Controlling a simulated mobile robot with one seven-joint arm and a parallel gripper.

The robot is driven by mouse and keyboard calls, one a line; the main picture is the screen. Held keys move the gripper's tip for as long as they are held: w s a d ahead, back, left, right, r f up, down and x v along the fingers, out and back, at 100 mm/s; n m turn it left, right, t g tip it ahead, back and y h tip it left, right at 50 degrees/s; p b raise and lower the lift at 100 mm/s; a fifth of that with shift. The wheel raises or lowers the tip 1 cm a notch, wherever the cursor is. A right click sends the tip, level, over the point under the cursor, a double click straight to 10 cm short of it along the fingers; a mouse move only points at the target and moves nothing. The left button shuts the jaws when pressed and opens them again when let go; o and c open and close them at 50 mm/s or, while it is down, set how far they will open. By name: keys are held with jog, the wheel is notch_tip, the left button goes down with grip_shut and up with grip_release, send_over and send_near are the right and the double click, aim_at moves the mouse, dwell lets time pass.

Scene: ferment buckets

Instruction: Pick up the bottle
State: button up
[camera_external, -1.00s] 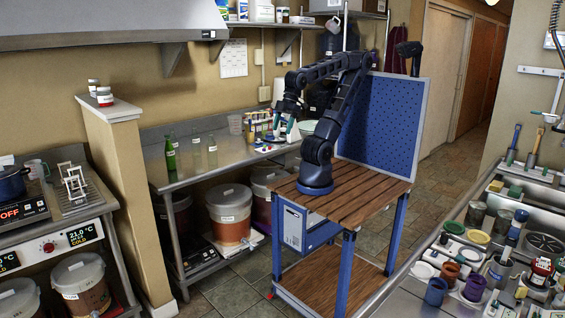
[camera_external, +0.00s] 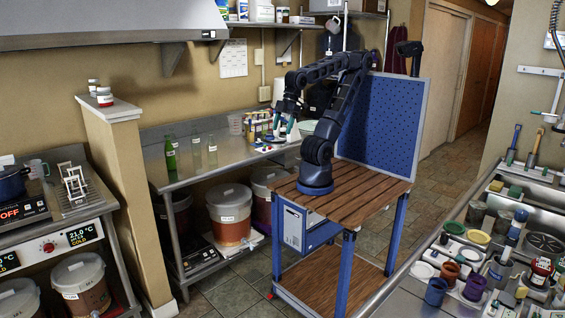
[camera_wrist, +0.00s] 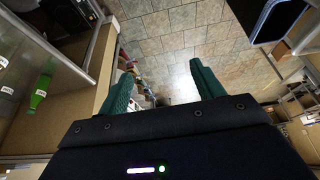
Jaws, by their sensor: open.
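A green bottle (camera_external: 170,153) with a white label stands upright on the left part of the steel counter (camera_external: 225,160). Two clear bottles (camera_external: 196,153) (camera_external: 212,151) stand just right of it. My gripper (camera_external: 284,127) is over the right part of the counter, well to the right of the bottles, with its fingers pointing down. In the wrist view, my gripper (camera_wrist: 160,72) has its two teal fingers spread with nothing between them. The green bottle (camera_wrist: 42,88) shows there at the far left, outside the fingers. The task does not say which bottle is meant.
Small jars and a rack (camera_external: 262,124) stand on the counter close to my gripper. A clear measuring cup (camera_external: 235,122) is between them and the bottles. Lidded buckets (camera_external: 229,212) stand below the counter. A wall end with jars (camera_external: 110,112) bounds the counter's left side.

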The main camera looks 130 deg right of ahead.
jog(key=shift+o, duration=0.9)
jog(key=n+g+h, duration=1)
jog(key=g+h, duration=0.4)
jog(key=g, duration=0.2)
send_near(212, 145)
jog(key=s+d+f, duration=0.1)
jog(key=d+f, duration=0.1)
jog(key=d, duration=0.1)
jog(key=shift+s+d+r, duration=0.1)
jog(key=shift+s+d, duration=0.2)
jog(key=shift+d, duration=0.2)
jog(key=shift+x, duration=5.1)
jog(key=shift+s+a, duration=0.15)
jog(key=shift+s, duration=0.05)
jog(key=shift+c, duration=0.5)
